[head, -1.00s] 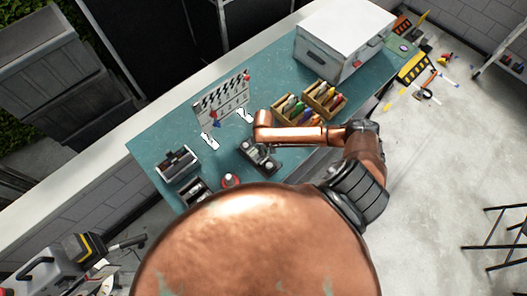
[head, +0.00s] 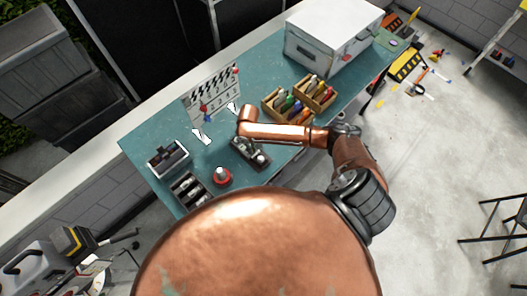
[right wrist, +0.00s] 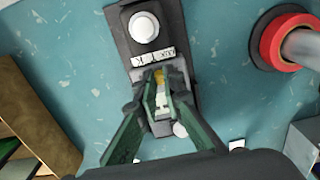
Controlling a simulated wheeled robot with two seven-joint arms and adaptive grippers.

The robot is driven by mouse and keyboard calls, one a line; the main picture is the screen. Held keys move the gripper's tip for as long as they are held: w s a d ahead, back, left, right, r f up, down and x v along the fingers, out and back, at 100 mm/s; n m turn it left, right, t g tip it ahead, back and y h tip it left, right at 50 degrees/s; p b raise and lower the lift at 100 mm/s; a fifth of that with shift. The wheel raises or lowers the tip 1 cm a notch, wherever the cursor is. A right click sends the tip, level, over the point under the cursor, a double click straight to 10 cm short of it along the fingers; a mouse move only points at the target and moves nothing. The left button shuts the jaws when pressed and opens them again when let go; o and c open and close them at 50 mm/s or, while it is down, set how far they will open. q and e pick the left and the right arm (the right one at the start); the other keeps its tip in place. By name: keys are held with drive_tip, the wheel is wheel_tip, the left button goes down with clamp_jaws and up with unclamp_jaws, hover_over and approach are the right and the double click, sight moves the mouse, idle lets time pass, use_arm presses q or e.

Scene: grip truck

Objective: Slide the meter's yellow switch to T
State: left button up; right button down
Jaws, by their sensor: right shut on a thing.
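The meter (head: 250,152) lies on the teal workbench; in the head view my right arm covers part of it. In the right wrist view the dark grey meter (right wrist: 115,22) shows a round white knob (right wrist: 145,28) and a lettered strip (right wrist: 152,57). The yellow switch (right wrist: 158,75) is just below that strip, at the tips of my right gripper (right wrist: 159,84). The right gripper's dark green fingers are closed in on the switch, which is partly hidden between them. The letters are too small to read surely. My left gripper is not in view.
A red round object (head: 222,177) stands close to the meter. Wooden boxes (head: 283,106) of coloured items, a clapperboard (head: 212,92), a large white case (head: 330,35) and dark trays (head: 168,160) are also on the bench (head: 150,130). Bare bench lies between them.

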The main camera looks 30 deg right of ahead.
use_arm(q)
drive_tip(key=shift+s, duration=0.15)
use_arm(e)
drive_tip(key=c, duration=2)
unclamp_jaws()
drive_tip(key=shift+d, duration=0.15)
drive_tip(key=shift+c, duration=0.2)
drive_tip(key=shift+r, duration=0.15)
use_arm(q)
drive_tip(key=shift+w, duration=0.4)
use_arm(e)
wheel_tip(320, 180, up, 12)
drive_tip(key=shift+f, duration=0.2)
